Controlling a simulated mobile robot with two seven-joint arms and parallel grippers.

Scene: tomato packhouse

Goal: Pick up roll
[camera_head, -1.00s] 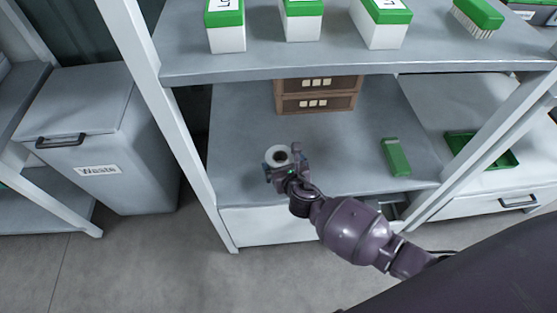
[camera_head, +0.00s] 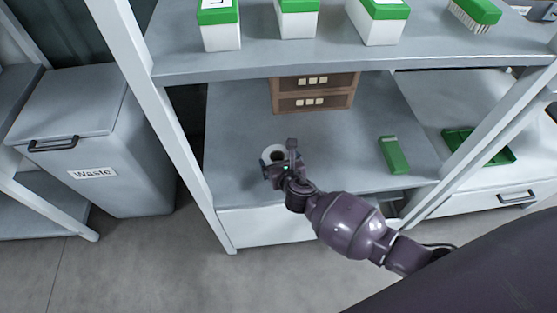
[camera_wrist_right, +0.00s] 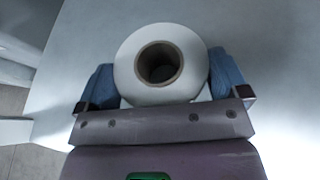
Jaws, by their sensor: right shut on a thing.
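The roll is white with a brown core (camera_wrist_right: 137,85). In the right wrist view it sits between the two blue finger pads of my right gripper (camera_wrist_right: 163,86), which is shut on its sides. In the head view the roll (camera_head: 268,152) shows at the tip of my right gripper (camera_head: 273,164), over the front left part of the lower shelf (camera_head: 330,135). Part of the roll is hidden behind the gripper. I cannot tell whether it touches the shelf. My left gripper is not in view.
A brown drawer box (camera_head: 313,104) stands at the back of the lower shelf. A green block-like item (camera_head: 393,155) lies at the right. White boxes with green lids (camera_head: 219,35) stand on the upper shelf. A grey waste bin (camera_head: 105,150) stands left of the rack post.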

